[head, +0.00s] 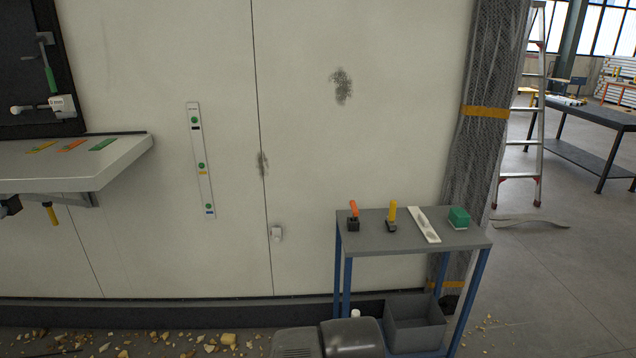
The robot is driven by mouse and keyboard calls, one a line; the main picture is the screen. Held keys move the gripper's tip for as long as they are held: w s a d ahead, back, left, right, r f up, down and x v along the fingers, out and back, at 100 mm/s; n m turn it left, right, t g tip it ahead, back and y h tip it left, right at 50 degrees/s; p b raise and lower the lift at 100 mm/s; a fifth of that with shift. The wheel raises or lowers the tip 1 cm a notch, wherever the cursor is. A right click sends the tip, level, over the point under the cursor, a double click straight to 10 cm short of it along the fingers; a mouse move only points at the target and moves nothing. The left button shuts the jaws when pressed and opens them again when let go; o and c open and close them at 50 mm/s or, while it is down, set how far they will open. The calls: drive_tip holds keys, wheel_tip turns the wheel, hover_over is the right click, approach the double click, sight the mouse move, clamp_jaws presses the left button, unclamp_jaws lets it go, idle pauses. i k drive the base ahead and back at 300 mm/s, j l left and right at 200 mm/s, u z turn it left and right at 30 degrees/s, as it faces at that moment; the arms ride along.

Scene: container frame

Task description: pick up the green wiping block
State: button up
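The green wiping block (459,216) sits on the grey top of a small blue-legged table (375,242), near its right end. It has a pale layer along its bottom. Nothing touches it from above. A white strip (424,225) with grey marks lies just to its left. My gripper is not in this view, so its place and state are hidden.
An orange-handled tool (353,215) and a yellow-handled tool (392,215) stand on the same table. A grey bin (415,322) sits below it. A white wall stands behind, and a wall shelf (70,165) juts out at left. Rubble (228,339) litters the floor.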

sight(458, 217)
drive_tip(key=i+l+z, duration=0.15)
drive_tip(key=i+l, duration=0.2)
drive_tip(key=i+l+z, duration=0.2)
drive_tip(key=i, duration=0.35)
drive_tip(key=i+l+z, duration=0.15)
drive_tip(key=i+l, duration=0.2)
drive_tip(key=i+l+z, duration=0.15)
drive_tip(key=i, duration=0.45)
